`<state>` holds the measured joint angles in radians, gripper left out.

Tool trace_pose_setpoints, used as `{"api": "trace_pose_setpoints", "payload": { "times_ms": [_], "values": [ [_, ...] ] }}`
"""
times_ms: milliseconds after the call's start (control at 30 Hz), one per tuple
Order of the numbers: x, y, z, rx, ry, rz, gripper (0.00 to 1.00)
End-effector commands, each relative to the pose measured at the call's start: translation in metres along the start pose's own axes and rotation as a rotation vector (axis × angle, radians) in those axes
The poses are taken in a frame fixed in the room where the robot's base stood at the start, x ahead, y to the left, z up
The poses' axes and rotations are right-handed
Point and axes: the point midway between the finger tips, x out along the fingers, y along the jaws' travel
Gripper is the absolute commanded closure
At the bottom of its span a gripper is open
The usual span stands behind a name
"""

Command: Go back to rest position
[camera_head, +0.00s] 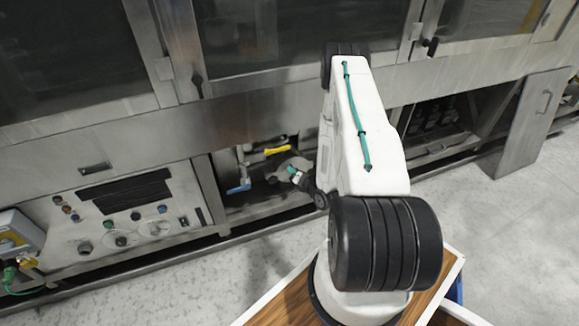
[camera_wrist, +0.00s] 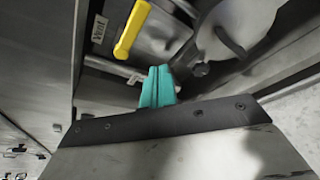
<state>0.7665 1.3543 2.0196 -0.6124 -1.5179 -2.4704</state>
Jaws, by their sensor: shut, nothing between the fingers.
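My gripper (camera_head: 292,173) is low in front of the tunnel washer (camera_head: 260,108), at the open bay below its doors. Its teal fingertips (camera_wrist: 158,87) are together and empty in the wrist view. My white arm reaches forward from my base and hides part of the bay. A yellow valve handle (camera_head: 277,150) is in the bay beyond the fingertips; it also shows in the wrist view (camera_wrist: 131,30), up and left of them. The fingertips look apart from it. A blue handle (camera_head: 239,187) is to the left in the head view.
A control panel (camera_head: 128,215) with buttons and gauges is left of the bay. A metal panel (camera_head: 525,122) leans at the right. A dark-edged metal plate (camera_wrist: 180,155) fills the lower wrist view, close to the fingers. Grey floor (camera_head: 510,225) is clear at the right.

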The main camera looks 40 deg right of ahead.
Motion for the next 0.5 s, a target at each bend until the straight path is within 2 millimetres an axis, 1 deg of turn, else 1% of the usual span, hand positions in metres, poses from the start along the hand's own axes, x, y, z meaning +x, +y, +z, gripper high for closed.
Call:
{"api": "trace_pose_setpoints", "payload": {
  "times_ms": [33,100,200,433,500],
  "values": [
    [-0.0055,0.0011,-0.0007,0.002,0.001,-0.001,1.00],
    [-0.0103,0.0025,-0.0013,0.001,0.001,0.000,1.00],
    [-0.0138,0.0037,-0.0016,0.000,0.001,0.001,1.00],
    [-0.0143,0.0038,-0.0017,0.005,0.001,0.001,1.00],
    [-0.0143,0.0033,-0.0024,0.037,0.004,-0.002,1.00]
  ]
}}
